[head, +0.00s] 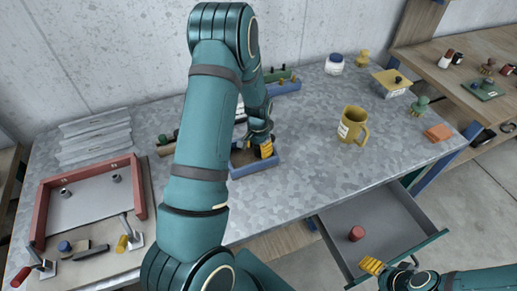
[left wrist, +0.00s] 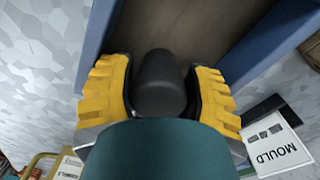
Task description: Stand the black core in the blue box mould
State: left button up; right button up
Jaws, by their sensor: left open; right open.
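The blue box mould (head: 260,170) sits on the grey worktop, partly hidden behind my left arm. Its blue walls (left wrist: 272,48) and brown floor show in the left wrist view. The black core (left wrist: 160,85) is between the yellow fingers of my left gripper (left wrist: 163,95), over the mould floor. Whether it rests on the floor is hard to tell. My left gripper (head: 263,149) is open around the core, with a finger on either side. My right gripper (head: 385,270) is at the lower right, over the drawer's front edge, open and apart from the mould.
A yellow mug (head: 352,127) stands to the right of the mould. An open drawer (head: 378,228) holds a red cylinder (head: 356,233). A red-framed tray (head: 90,200) is at the left. A white MOULD label (left wrist: 280,150) lies beside the mould. The worktop between mould and mug is clear.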

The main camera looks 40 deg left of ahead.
pick_arm(q)
notch_tip(320, 180, up, 12)
jog(key=shift+f, duration=0.25)
pick_arm(e)
jog(key=shift+r, duration=0.25)
pick_arm(q)
jog(key=shift+s+d+f, duration=0.1)
pick_arm(e)
jog(key=shift+s+d, duration=0.1)
